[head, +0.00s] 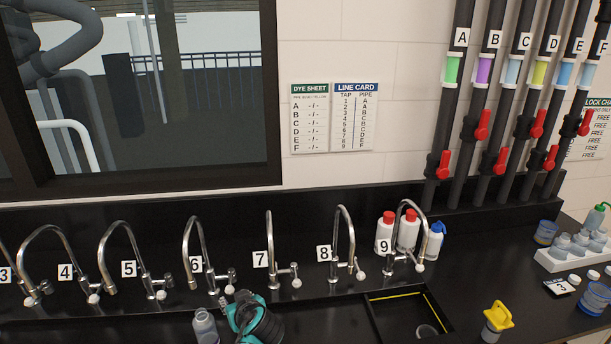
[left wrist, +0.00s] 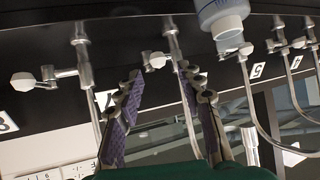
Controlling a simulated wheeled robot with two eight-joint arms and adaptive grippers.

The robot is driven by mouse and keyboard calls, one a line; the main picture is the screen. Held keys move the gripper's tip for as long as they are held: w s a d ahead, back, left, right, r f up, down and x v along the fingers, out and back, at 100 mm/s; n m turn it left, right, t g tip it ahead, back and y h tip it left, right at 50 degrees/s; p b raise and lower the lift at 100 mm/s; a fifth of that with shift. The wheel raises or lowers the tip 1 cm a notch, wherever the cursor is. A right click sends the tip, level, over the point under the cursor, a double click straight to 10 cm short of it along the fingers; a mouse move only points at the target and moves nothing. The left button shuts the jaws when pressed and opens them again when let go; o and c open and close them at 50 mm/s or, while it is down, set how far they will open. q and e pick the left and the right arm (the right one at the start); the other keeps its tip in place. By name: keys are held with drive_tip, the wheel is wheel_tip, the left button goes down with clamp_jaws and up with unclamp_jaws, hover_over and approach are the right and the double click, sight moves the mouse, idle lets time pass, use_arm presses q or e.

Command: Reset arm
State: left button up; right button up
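My left gripper (head: 228,299), with a teal and black wrist, is low in the head view, just in front of tap 6 (head: 196,240). In the left wrist view my left gripper (left wrist: 162,75) has its two purple-padded fingers spread apart, with nothing held between them. A tap with a white knob (left wrist: 155,61) shows beyond the gap between the fingers. A clear bottle (head: 205,326) stands just left of the gripper, apart from it; a bottle (left wrist: 224,18) also shows at the top of the wrist view. My right gripper is not in view.
Curved taps line the back of the bench, including tap 7 (head: 270,245) and tap 8 (head: 345,240). Red-capped bottles (head: 385,232) stand behind tap 9 (head: 408,225). A yellow-topped container (head: 497,322) and a white bottle rack (head: 575,258) are at right.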

use_arm(q)
drive_tip(key=s+d+m+g+h, duration=0.1)
drive_tip(key=s+d+m+h, duration=0.2)
drive_tip(key=s, duration=0.8)
drive_tip(key=s+d+r+m+g+h, duration=0.1)
drive_tip(key=s+d+m+h, duration=0.2)
drive_tip(key=s, duration=0.7)
drive_tip(key=shift+s+d+r+m+h, duration=0.15)
drive_tip(key=shift+s+d+m+h, duration=0.1)
drive_tip(key=shift+s+m+h, duration=0.15)
